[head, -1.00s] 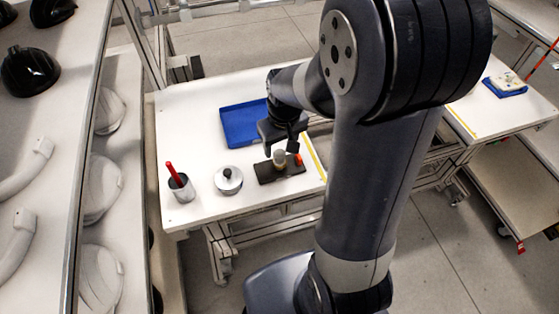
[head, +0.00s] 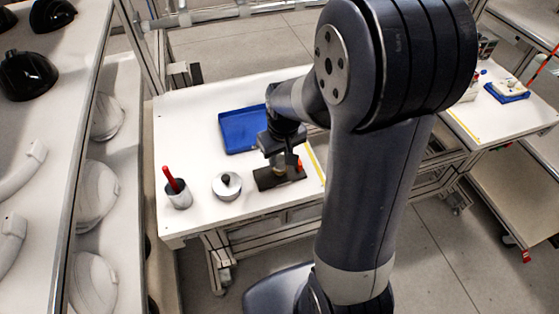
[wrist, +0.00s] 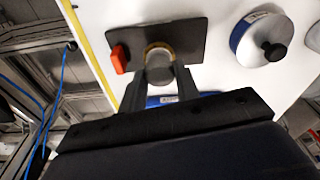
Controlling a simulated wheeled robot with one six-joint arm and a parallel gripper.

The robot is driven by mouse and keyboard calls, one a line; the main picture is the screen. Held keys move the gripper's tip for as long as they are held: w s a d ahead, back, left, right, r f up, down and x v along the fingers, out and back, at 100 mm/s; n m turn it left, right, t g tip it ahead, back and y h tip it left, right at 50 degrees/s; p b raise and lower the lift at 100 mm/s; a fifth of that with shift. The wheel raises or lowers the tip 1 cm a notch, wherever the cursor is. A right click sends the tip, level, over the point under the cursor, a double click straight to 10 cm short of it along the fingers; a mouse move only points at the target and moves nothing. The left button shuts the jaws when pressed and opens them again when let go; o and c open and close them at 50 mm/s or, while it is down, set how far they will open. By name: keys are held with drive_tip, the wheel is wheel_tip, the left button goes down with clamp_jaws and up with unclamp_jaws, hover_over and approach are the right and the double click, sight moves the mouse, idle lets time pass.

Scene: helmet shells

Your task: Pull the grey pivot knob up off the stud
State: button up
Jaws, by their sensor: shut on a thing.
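The grey pivot knob (wrist: 159,74) is between the two fingers of my gripper (wrist: 160,80) in the wrist view. A tan ring (wrist: 157,47) shows around it, above a dark base plate (wrist: 205,30). In the head view my gripper (head: 281,164) points down at the same dark plate (head: 268,181) on the white table, shut on the knob, which is mostly covered by the fingers. The stud is hidden. I cannot tell from these views whether the knob is lifted at all.
A blue tray (head: 232,140) lies behind. White table surface is clear between them.

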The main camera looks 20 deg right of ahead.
drive_tip(key=c, duration=0.4)
drive_tip(key=shift+r+p, duration=0.6)
drive_tip(key=shift+r, duration=0.15)
drive_tip(key=shift+w+r, duration=0.1)
drive_tip(key=shift+r, duration=0.05)
drive_tip(key=shift+r+p, duration=0.55)
